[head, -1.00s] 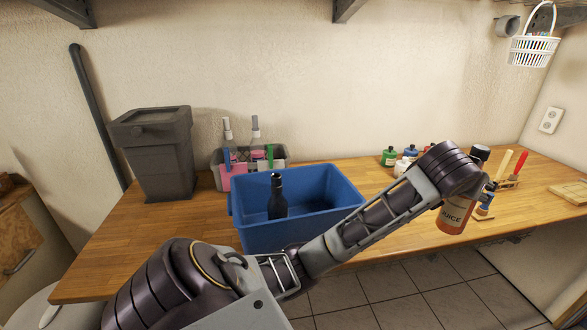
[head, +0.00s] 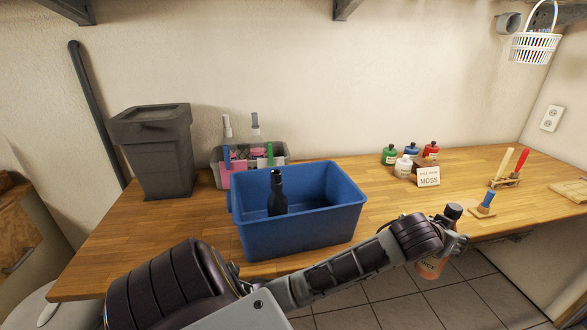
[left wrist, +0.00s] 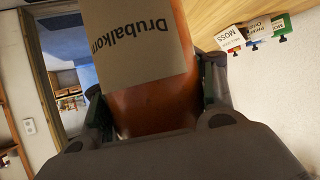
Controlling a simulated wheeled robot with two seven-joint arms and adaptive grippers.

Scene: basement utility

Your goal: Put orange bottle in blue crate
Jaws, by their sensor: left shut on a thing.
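The orange bottle (head: 432,268) with a dark cap is held by my left gripper (head: 445,243), off the front edge of the table to the right of the crate. In the left wrist view the bottle's orange body and tan label (left wrist: 135,45) fill the space between the fingers of my left gripper (left wrist: 160,110). The blue crate (head: 305,228) stands on the wooden table at its front middle. A dark bottle (head: 277,195) stands upright inside it at the left. My right gripper is not in view.
A grey caddy (head: 245,172) with spray bottles stands behind the crate, and a dark bin (head: 158,160) at the left. Small paint bottles (head: 403,167) and a MOSS sign (head: 428,177) stand at the back right.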

